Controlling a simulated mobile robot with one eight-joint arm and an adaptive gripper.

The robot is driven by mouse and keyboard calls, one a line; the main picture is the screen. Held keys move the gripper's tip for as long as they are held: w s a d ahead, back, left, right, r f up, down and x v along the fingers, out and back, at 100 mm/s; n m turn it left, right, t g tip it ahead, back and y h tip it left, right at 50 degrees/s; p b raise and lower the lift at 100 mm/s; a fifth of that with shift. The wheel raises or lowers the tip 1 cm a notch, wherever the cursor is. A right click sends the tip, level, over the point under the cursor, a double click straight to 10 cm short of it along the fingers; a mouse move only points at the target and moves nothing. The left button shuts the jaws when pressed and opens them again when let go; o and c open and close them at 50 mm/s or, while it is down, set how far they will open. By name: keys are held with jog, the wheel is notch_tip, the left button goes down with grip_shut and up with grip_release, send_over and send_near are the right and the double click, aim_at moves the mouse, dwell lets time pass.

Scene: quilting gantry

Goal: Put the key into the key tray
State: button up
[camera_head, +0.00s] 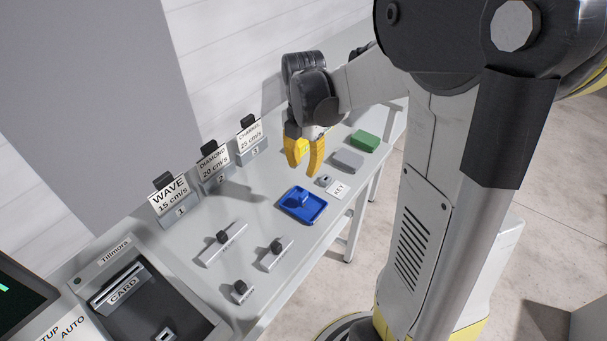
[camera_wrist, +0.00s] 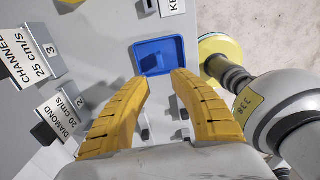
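The blue tray (camera_head: 290,209) lies on the grey bench near its front edge; it also shows in the wrist view (camera_wrist: 177,43), just beyond my fingertips. A small blue raised shape (camera_head: 304,199) stands in it; I cannot tell whether this is the key. A white KEY label (camera_head: 340,188) lies beside the tray, next to a small grey block with a dark spot (camera_head: 324,180), perhaps a lock. My gripper (camera_head: 305,168) has yellow fingers, open and apart with nothing between them. It hangs above the bench, behind the tray; the wrist view shows both fingertips (camera_wrist: 160,76).
Label stands WAVE (camera_head: 174,203), DIAMOND (camera_head: 213,162) and CHANNEL (camera_head: 250,136) line the bench's back. Grey (camera_head: 347,160) and green (camera_head: 365,141) blocks lie beyond the tray. Knobbed slides (camera_head: 222,242) and a card unit (camera_head: 130,290) are nearer. Bare bench lies between the stands and tray.

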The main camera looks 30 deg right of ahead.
jog(key=s+a+r+m+t, duration=0.3)
jog(key=s+a+r+m, duration=0.1)
jog(key=m, duration=0.7)
jog(key=s+a+r+m+t, duration=0.4)
jog(key=s+a+r+m, duration=0.1)
jog(key=a+m, duration=0.4)
jog(key=shift+s+a+m, duration=0.25)
jog(key=shift+s+m, duration=0.65)
jog(key=shift+m, duration=0.1)
jog(key=shift+f, duration=0.1)
